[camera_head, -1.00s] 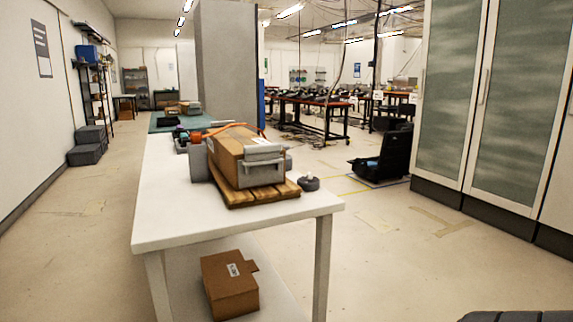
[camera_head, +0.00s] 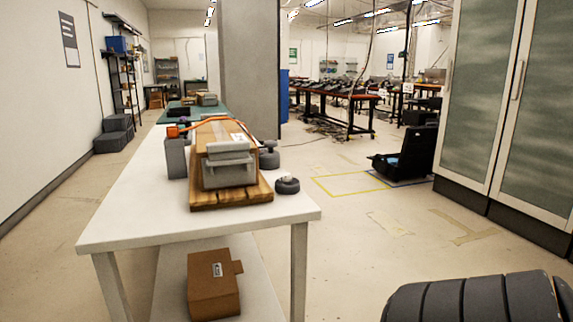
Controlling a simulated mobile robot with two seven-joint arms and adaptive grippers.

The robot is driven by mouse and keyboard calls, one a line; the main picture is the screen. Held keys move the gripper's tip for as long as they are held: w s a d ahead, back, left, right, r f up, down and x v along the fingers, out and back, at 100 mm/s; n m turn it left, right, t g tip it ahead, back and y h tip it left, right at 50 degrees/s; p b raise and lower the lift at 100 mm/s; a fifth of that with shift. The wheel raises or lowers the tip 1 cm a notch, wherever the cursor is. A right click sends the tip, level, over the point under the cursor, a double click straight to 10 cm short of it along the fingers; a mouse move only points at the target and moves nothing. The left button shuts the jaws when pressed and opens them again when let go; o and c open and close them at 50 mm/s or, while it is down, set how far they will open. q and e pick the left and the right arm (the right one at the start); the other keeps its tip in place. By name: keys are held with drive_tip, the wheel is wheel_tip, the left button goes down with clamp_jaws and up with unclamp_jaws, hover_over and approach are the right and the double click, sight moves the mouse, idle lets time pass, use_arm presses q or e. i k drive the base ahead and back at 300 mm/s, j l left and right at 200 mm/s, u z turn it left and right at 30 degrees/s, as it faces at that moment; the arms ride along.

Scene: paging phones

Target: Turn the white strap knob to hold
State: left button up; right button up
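I cannot make out a white strap knob in this view. An orange strap (camera_head: 200,124) runs over a brown box (camera_head: 214,134) on the white table. A grey clamp-like block (camera_head: 229,165) sits at the box's near end, on a wooden board (camera_head: 232,198). A small orange piece (camera_head: 172,131) shows on top of a grey block (camera_head: 175,158) left of the box. A dark grey round knob-like piece (camera_head: 287,185) lies right of the board, and another (camera_head: 268,156) stands behind it. Neither gripper is in view.
The white table's (camera_head: 130,218) near left top is bare. A cardboard box (camera_head: 213,289) sits on its lower shelf. A dark ribbed shape (camera_head: 475,302) fills the lower right; I cannot tell what it is. Tall cabinets (camera_head: 483,95) stand right. Floor right of the table is open.

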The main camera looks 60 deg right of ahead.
sight(288, 178)
drive_tip(key=k+l+u, duration=0.1)
drive_tip(key=l, duration=0.25)
drive_tip(key=k+l+u, duration=0.1)
drive_tip(key=k+l, duration=0.3)
drive_tip(key=l, duration=0.25)
drive_tip(key=k+l, duration=0.15)
drive_tip(key=l, duration=0.2)
drive_tip(key=k+l+u, duration=0.1)
drive_tip(key=l, duration=0.2)
drive_tip(key=k+l, duration=0.25)
drive_tip(key=l+u, duration=0.05)
drive_tip(key=l, duration=0.05)
